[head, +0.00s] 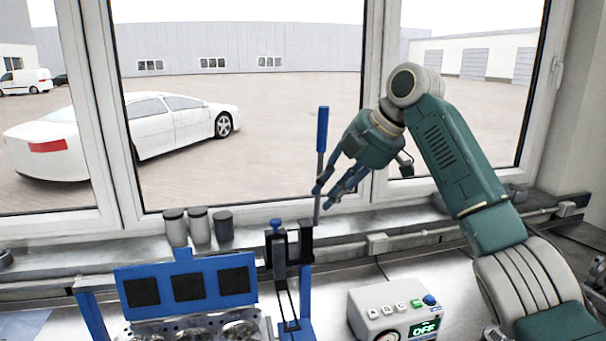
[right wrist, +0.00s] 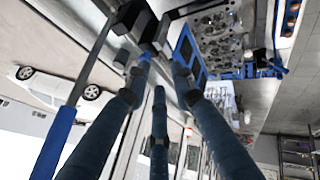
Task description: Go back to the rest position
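My right gripper (head: 323,196) hangs in front of the window in the head view, its fingers pointing down and left. In the right wrist view its fingers (right wrist: 157,75) are spread, with nothing held between them. A blue-handled tool (head: 322,130) with a thin grey shaft stands upright close by the fingertips. In the right wrist view this tool (right wrist: 52,143) lies outside the fingers, left of the leftmost one. Whether a finger touches the shaft I cannot tell. The shaft's lower end is at a black holder (head: 306,240). My left gripper does not show.
A blue frame with black pads (head: 187,287) stands over metal engine parts (head: 190,328) at the lower left. A white control box (head: 392,309) reading OFF sits at the lower middle. Several small canisters (head: 198,226) stand on the sill. The window frame (head: 380,100) is behind my right arm.

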